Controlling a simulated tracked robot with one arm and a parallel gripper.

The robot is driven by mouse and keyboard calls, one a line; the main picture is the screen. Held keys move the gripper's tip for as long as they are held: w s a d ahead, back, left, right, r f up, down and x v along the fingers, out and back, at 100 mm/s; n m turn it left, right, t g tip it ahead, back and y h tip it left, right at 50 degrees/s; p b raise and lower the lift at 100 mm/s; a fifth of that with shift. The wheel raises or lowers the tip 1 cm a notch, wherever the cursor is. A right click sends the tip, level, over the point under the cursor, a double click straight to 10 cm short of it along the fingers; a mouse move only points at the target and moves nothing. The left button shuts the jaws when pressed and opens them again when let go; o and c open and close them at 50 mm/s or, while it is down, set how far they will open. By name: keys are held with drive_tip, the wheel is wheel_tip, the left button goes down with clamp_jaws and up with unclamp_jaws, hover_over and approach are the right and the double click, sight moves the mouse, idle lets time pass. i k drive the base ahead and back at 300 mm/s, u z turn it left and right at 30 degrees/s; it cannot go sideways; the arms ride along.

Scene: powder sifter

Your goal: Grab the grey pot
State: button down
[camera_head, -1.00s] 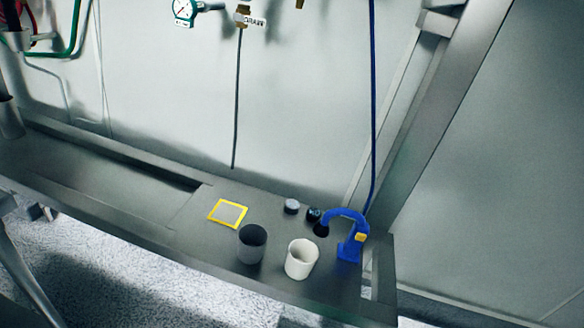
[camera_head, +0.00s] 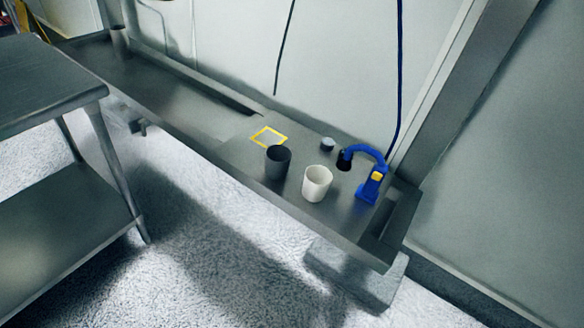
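The grey pot (camera_head: 278,165) is a dark grey, open-topped cylinder. It stands upright on the metal bench (camera_head: 232,152), near the bench's front edge and left of centre of the right end. A white pot (camera_head: 317,184) stands just to its right, close beside it. My gripper does not show in this view, so its state and its distance to the pot cannot be seen.
A yellow square frame (camera_head: 268,137) lies behind the grey pot. A blue curved device (camera_head: 369,186) stands right of the white pot, with a small grey round item (camera_head: 327,145) behind. A metal table (camera_head: 50,85) stands at left. Floor lies open in front.

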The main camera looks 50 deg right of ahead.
sight(279, 158)
drive_tip(key=z, duration=0.95)
